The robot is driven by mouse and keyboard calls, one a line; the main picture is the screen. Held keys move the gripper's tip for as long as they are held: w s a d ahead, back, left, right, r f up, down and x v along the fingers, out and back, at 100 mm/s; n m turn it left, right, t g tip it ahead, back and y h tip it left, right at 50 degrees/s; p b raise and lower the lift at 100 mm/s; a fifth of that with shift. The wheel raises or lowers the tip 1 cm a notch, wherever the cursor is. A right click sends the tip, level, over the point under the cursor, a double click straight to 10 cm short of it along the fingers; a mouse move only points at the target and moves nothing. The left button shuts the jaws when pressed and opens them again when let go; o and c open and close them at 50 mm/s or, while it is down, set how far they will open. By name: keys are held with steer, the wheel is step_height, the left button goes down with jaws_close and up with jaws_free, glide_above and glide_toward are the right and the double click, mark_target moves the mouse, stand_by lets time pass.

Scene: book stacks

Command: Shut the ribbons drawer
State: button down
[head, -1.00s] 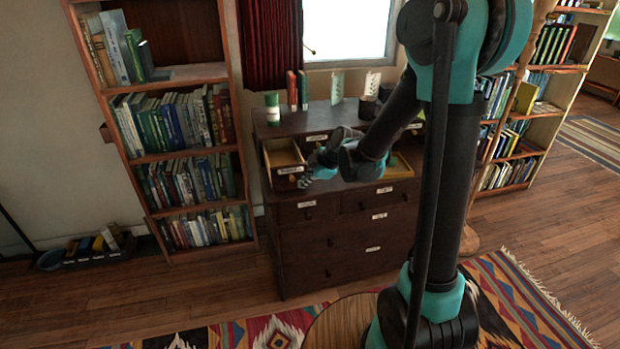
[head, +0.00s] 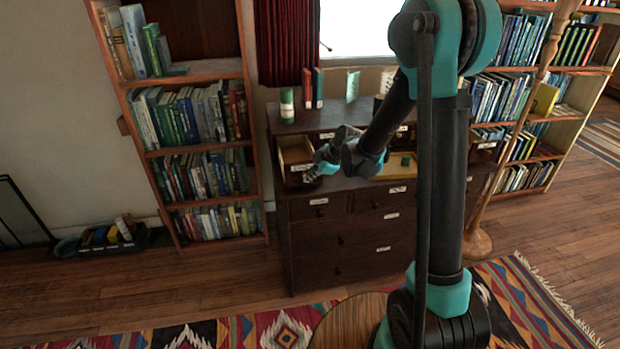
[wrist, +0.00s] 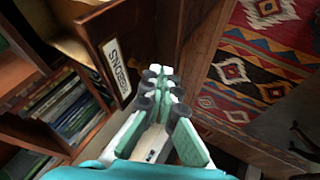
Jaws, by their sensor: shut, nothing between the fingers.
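The ribbons drawer (head: 293,177) is at the upper left of the dark wooden chest, pulled out so its pale inside shows. In the wrist view, its dark front (wrist: 112,32) carries a white label (wrist: 117,68) whose visible letters end in "BONS", seen turned. My gripper (head: 314,175) is just right of the drawer's front in the head view. In the wrist view, my gripper (wrist: 158,74) is shut with nothing in it, close beside the labelled front. I cannot tell whether it touches the front.
The chest (head: 345,238) has another open drawer (head: 399,172) to the right, with something green in it, partly behind my arm. A green-and-white container (head: 287,106) and books (head: 313,88) stand on top. A bookcase (head: 252,130) stands close on the left.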

steer(key=shift+w, duration=0.1)
steer(key=w+a, duration=0.2)
steer(key=w, duration=0.5)
steer(key=w+a, duration=0.2)
steer(key=w, duration=0.5)
steer(key=w+a, duration=0.2)
steer(key=w, duration=0.5)
steer(key=shift+w, duration=0.15)
steer(key=shift+a, duration=0.1)
